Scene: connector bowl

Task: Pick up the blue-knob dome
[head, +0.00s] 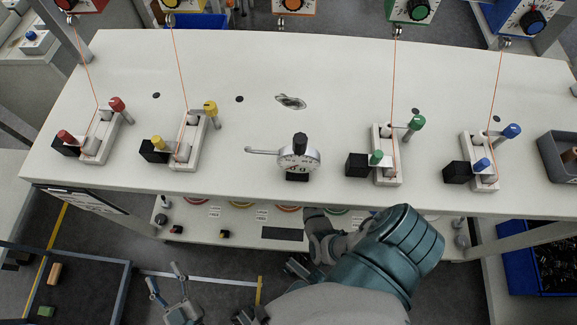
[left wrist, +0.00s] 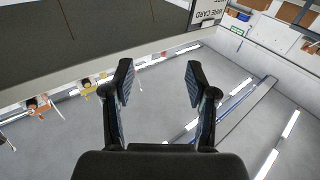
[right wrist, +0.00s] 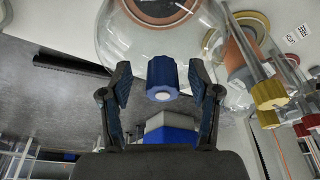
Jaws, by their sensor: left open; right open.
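The blue-knob dome (right wrist: 120,38) is a clear dome in the right wrist view, with a faceted blue knob (right wrist: 160,78) pointing toward the camera. My right gripper (right wrist: 158,84) is open, with a finger on each side of the knob and gaps still visible. In the head view my right arm reaches below the front table edge, and I cannot make out the dome there. My left gripper (head: 166,280) is open and empty, low in front of the table; it also shows in the left wrist view (left wrist: 159,80).
The white tabletop (head: 340,65) carries several connector blocks, a dial gauge (head: 298,158) and a grey bin (head: 562,155). A lower shelf (head: 235,230) holds coloured rings and labels under the front edge. Yellow and red knobs (right wrist: 268,94) stand right of the dome.

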